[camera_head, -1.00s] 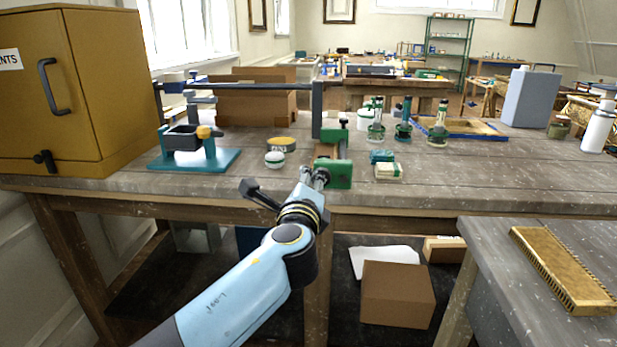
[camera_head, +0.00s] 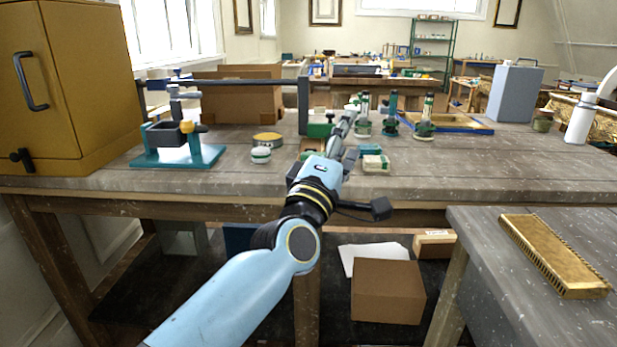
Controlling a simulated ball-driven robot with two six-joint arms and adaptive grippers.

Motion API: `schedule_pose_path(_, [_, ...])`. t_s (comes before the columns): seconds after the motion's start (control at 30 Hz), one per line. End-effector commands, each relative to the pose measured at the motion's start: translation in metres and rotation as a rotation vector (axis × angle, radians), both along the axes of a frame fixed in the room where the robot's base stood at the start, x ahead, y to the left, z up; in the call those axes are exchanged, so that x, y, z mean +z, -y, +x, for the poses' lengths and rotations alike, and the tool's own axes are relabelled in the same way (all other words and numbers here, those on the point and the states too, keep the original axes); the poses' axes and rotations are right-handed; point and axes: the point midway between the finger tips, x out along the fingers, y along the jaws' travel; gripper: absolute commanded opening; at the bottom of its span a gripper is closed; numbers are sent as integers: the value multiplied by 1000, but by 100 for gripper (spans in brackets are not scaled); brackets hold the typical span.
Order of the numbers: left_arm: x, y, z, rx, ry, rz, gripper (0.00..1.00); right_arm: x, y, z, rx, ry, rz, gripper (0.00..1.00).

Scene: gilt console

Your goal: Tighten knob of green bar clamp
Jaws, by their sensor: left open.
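The green bar clamp (camera_head: 320,130) sits on the worktop near its middle. My right gripper is not in view.
A teal stand (camera_head: 180,155), a white-and-green jar (camera_head: 261,155) and a yellow tin (camera_head: 267,139) stand left of the clamp. A yellow cabinet (camera_head: 70,90) fills the left end.

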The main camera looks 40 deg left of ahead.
Motion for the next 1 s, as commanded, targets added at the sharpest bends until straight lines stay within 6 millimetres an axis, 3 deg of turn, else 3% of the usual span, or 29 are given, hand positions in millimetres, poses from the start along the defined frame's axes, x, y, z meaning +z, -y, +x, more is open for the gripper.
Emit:
schedule_pose_path(0.1, [-6,-27,-10,-36,130,-517,62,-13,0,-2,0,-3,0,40])
schedule_pose_path(0.2, [-24,-50,-18,-48,233,-945,62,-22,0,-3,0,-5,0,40])
schedule_pose_path(0.4, [-79,-68,-26,-21,353,-1556,62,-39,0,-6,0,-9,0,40])
schedule_pose_path(0.5, [-101,-64,-26,-11,354,-1697,62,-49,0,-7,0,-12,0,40])
schedule_pose_path(0.6, [-110,-62,-26,-8,351,-1703,62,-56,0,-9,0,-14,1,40])
schedule_pose_path(0.77, [-107,-70,-12,-11,350,-1698,62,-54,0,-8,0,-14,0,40])
schedule_pose_path(1.0, [-107,-96,30,-11,351,-1695,62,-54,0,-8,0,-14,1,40])
